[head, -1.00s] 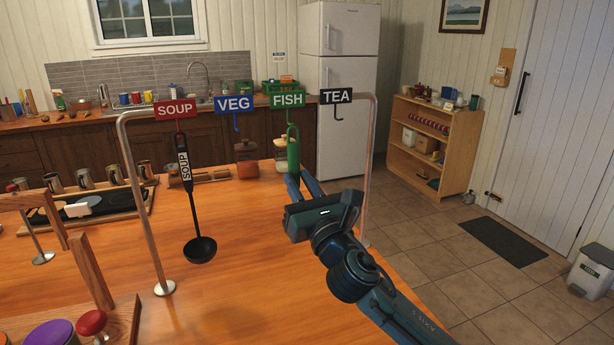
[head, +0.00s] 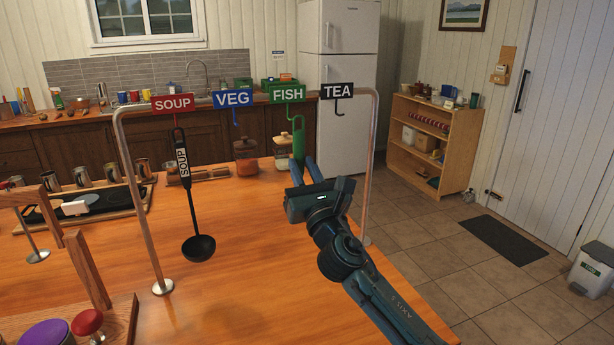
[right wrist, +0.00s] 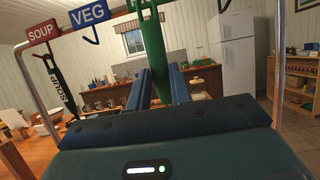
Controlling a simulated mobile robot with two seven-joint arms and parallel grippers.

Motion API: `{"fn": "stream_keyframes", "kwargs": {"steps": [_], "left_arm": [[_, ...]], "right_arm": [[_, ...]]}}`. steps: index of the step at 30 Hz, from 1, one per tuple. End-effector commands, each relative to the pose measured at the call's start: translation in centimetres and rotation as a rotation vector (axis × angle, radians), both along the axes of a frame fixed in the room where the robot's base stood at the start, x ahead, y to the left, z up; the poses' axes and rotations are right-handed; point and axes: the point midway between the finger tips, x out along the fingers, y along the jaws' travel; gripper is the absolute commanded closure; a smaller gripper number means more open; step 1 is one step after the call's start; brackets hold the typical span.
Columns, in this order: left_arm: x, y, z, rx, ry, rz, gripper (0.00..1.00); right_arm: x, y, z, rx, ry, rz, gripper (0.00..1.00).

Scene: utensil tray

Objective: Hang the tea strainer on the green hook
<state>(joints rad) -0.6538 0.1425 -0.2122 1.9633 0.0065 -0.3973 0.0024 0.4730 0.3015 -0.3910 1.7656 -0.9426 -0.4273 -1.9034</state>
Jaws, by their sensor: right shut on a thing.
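My right gripper (head: 302,178) is shut on a green-handled utensil (head: 298,144), held upright with its loop at the top. The green handle stands between the fingers in the right wrist view (right wrist: 154,45). Its lower end is hidden behind my gripper, so I cannot tell whether it is the tea strainer. The green hook (head: 289,111) hangs under the green FISH sign (head: 288,94). The handle's loop is just below and slightly right of this hook; I cannot tell whether they touch. My left gripper is not in view.
A black soup ladle (head: 190,195) hangs under the red SOUP sign. The blue hook (head: 236,119) and black hook (head: 338,108) are empty. The metal rack's posts (head: 142,210) stand on either side. Jars (head: 246,157) stand behind on the wooden table (head: 225,290).

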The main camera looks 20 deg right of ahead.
Motion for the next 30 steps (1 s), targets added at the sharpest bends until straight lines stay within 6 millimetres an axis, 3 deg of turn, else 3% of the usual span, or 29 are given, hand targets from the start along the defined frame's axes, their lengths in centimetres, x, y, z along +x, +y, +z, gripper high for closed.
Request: {"fn": "stream_keyframes", "kwargs": {"steps": [30], "left_arm": [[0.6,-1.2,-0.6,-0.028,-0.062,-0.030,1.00]], "right_arm": [[5.5,0.2,-1.1,0.001,0.000,0.001,1.00]]}}
